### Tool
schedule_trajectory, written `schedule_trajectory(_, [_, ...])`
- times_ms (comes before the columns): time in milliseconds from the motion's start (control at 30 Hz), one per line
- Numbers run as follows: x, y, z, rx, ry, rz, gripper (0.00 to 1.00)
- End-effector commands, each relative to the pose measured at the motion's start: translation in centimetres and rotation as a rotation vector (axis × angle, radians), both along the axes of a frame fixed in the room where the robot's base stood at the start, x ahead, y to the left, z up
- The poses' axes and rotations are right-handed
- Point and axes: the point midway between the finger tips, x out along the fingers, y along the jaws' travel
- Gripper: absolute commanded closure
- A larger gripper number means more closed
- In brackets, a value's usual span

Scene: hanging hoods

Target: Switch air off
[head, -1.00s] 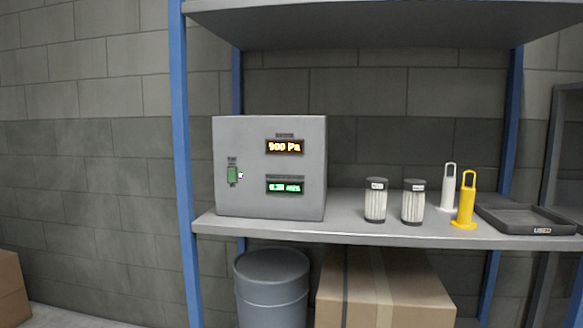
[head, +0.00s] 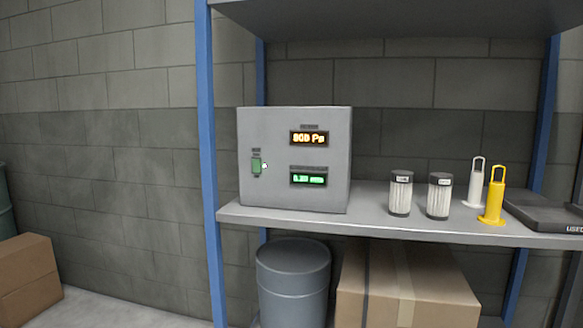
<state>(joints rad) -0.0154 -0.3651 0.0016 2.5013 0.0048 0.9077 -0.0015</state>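A grey control box (head: 294,190) stands on the left part of a grey shelf. On the left of its front is a small green switch (head: 256,166) with a dark label above it and a small white mark at its right side. Right of the switch are an orange display (head: 309,138) that seems to read 900 Pa, and a green display (head: 308,178) whose digits are blurred. Which way the switch is set is too small to tell. My gripper is not in view.
Blue posts (head: 208,150) frame the shelf (head: 360,222). Right of the box are two white filter canisters (head: 400,195), a white handled piece (head: 476,183), a yellow one (head: 492,200) and a dark tray (head: 540,211). Below are a grey bin (head: 293,280) and a cardboard box (head: 405,295).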

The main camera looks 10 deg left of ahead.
Motion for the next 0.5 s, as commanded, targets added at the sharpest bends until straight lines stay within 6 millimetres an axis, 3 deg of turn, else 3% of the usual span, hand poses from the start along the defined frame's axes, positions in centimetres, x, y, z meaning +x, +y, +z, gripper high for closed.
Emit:
schedule_trajectory(233, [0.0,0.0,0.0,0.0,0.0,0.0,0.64])
schedule_trajectory(267, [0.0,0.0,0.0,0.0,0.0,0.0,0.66])
schedule_trajectory(400, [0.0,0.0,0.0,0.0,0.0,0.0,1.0])
schedule_trajectory(500, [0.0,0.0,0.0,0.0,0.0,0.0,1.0])
